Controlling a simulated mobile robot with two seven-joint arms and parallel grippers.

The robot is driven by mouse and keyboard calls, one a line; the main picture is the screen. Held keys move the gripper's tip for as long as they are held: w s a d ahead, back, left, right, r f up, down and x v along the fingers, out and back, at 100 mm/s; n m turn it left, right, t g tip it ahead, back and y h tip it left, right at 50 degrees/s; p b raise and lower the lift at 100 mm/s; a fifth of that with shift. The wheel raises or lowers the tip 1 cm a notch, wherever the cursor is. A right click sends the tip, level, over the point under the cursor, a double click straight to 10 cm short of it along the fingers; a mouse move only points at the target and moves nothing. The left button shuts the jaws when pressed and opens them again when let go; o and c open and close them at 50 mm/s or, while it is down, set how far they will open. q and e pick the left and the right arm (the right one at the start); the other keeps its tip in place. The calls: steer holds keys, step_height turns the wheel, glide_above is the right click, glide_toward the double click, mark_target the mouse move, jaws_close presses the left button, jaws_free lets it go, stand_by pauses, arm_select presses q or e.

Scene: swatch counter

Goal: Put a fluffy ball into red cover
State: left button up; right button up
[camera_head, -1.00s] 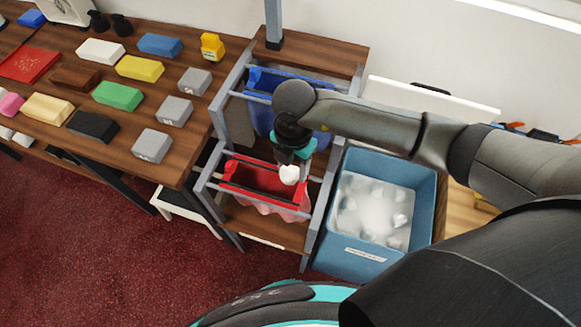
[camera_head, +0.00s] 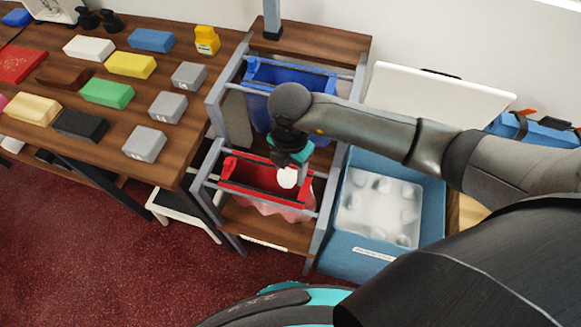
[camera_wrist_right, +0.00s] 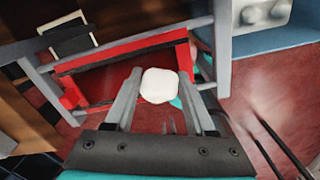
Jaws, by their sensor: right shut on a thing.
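The red cover (camera_head: 236,178) hangs open in the lower part of the grey rack; in the right wrist view its red rim (camera_wrist_right: 110,49) runs behind the fingers. My right gripper (camera_head: 287,165) is above the cover's right side, pointing down. It is shut on a white fluffy ball (camera_head: 288,178), which also shows between the two grey fingers in the right wrist view (camera_wrist_right: 159,86). The ball appears over or close to the cover's right edge; its exact height is unclear. My left gripper is not in view.
A blue cover (camera_head: 259,76) hangs behind the red one in the rack. Grey rack bars (camera_head: 215,122) surround both covers. A wooden table (camera_head: 60,142) with coloured blocks stands at left. A white panel (camera_head: 440,100) is behind the bin.

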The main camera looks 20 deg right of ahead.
stand_by(0.5)
steer(key=shift+f, duration=0.3)
steer(key=o, duration=0.8)
steer(key=shift+o, duration=0.4)
steer(key=shift+o, duration=0.6)
steer(key=shift+r, duration=0.1)
